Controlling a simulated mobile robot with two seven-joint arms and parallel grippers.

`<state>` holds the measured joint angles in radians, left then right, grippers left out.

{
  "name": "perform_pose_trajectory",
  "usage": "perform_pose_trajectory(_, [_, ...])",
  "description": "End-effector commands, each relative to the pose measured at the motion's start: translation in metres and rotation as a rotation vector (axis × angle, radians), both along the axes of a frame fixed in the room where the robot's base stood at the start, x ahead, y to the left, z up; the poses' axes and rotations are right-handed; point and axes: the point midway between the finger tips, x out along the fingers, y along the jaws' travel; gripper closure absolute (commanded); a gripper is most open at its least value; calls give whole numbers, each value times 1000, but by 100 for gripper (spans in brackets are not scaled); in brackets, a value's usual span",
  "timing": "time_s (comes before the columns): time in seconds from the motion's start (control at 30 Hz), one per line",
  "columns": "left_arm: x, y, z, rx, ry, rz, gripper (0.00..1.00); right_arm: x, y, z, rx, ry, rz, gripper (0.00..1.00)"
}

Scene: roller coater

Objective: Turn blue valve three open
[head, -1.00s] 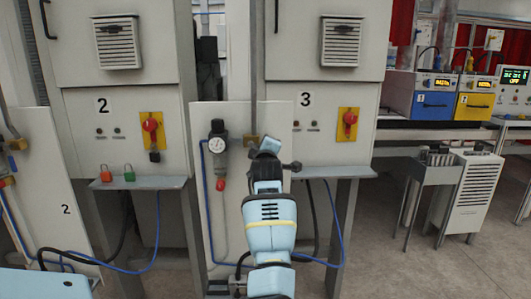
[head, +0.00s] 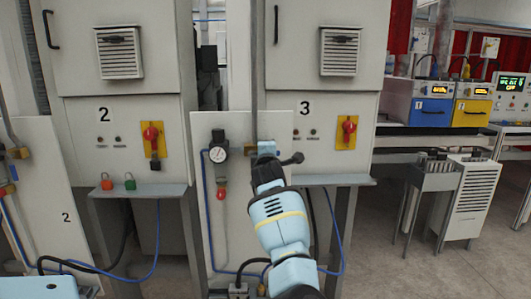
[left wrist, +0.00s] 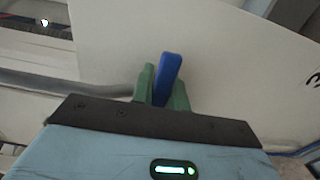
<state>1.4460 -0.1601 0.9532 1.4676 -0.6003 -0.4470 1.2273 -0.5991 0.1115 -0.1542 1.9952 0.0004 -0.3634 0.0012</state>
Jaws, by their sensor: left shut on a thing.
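The blue valve handle (left wrist: 170,72) stands between the green fingers of my left gripper (left wrist: 163,88) in the left wrist view. The fingers are shut on it, one on each side, and its rounded end sticks out past them. In the head view, my left gripper (head: 266,148) is at the upper part of the white panel marked near the number 3 (head: 305,107), beside the vertical pipe (head: 254,80). There, the gripper and wrist hide most of the valve. My right gripper is not in view.
A pressure gauge (head: 218,154) with a red-tipped fitting is left of my gripper. A grey shelf (head: 335,180) juts out to the right, below a red switch on a yellow plate (head: 347,131). Blue hoses hang below.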

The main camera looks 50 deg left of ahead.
Motion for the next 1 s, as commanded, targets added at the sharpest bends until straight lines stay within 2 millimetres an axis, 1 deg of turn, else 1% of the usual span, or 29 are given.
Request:
perform_pose_trajectory(0.2, [0, 0, 1, -3, -5, 0, 100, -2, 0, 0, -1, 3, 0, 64])
perform_pose_trajectory(0.23, [0, 0, 1, -3, -5, 0, 84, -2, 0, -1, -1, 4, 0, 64])
perform_pose_trajectory(0.4, [0, 0, 0, -2, -4, 0, 63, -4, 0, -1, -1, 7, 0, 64])
perform_pose_trajectory(0.73, [-1, -2, 0, -1, -2, 0, 63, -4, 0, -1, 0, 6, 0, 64])
perform_pose_trajectory(0.87, [-7, -9, 0, -1, -2, 0, 63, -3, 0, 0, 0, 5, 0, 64])
perform_pose_trajectory(1.0, [-19, -23, 0, -2, -4, -1, 63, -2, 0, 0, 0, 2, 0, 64])
